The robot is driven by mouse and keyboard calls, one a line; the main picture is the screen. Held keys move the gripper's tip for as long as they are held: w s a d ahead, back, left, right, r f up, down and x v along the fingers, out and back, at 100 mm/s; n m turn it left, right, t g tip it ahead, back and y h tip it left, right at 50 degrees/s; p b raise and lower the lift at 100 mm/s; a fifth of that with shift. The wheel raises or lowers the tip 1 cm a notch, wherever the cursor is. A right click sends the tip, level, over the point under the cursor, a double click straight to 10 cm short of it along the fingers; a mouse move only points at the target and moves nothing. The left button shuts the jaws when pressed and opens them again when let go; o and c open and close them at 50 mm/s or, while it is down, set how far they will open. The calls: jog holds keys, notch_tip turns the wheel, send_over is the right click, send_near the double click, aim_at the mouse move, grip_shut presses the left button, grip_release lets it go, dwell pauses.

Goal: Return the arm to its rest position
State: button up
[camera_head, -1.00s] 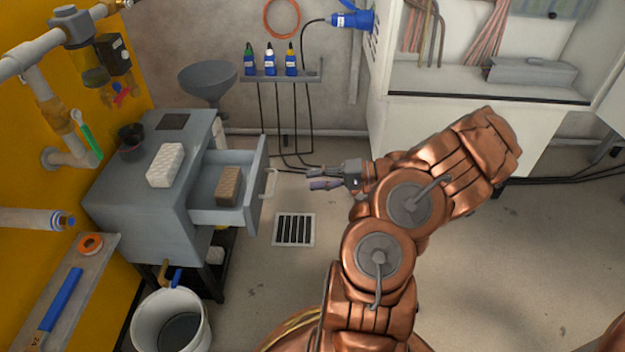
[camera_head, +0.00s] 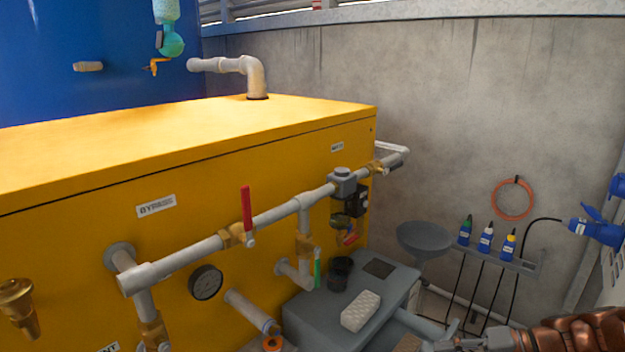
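My copper-coloured arm (camera_head: 570,335) reaches in from the bottom right corner, with only its end part in view. My gripper (camera_head: 447,343) is at the bottom edge, pointing left, beside the open drawer (camera_head: 425,325) of the grey cabinet (camera_head: 310,315). Its fingers are small and cut off by the frame edge, so whether they are open is unclear. I see nothing held in the visible part.
A white block (camera_head: 360,311) and a black cup (camera_head: 340,273) stand on the cabinet. A brown block (camera_head: 408,343) shows in the drawer. The yellow tank (camera_head: 190,200) carries pipes and a red-handled valve (camera_head: 247,210). A grey funnel (camera_head: 425,238) and a bottle shelf (camera_head: 510,262) are behind.

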jog(key=s+a+r+n+g+h+p, duration=0.25)
jog(key=s+a+r+p, duration=0.4)
jog(key=r, duration=0.35)
jog(key=s+a+r+n+g+h+p, duration=0.25)
jog(key=s+a+r+g+p, duration=0.2)
jog(key=a+r+p, duration=0.45)
jog(key=s+d+r+h+p, duration=0.2)
jog(key=s+r+h+p, duration=0.1)
jog(key=s+r+p, duration=0.3)
jog(key=s+d+r+t+h+p, duration=0.1)
jog(key=s+r+h+p, duration=0.3)
jog(key=s+r+p, duration=0.3)
notch_tip(320, 180, up, 3)
jog(key=shift+d+r+m+p, duration=0.15)
jog(key=shift+d+m+p, duration=0.15)
jog(key=shift+d, duration=0.05)
jog(key=shift+a, duration=0.1)
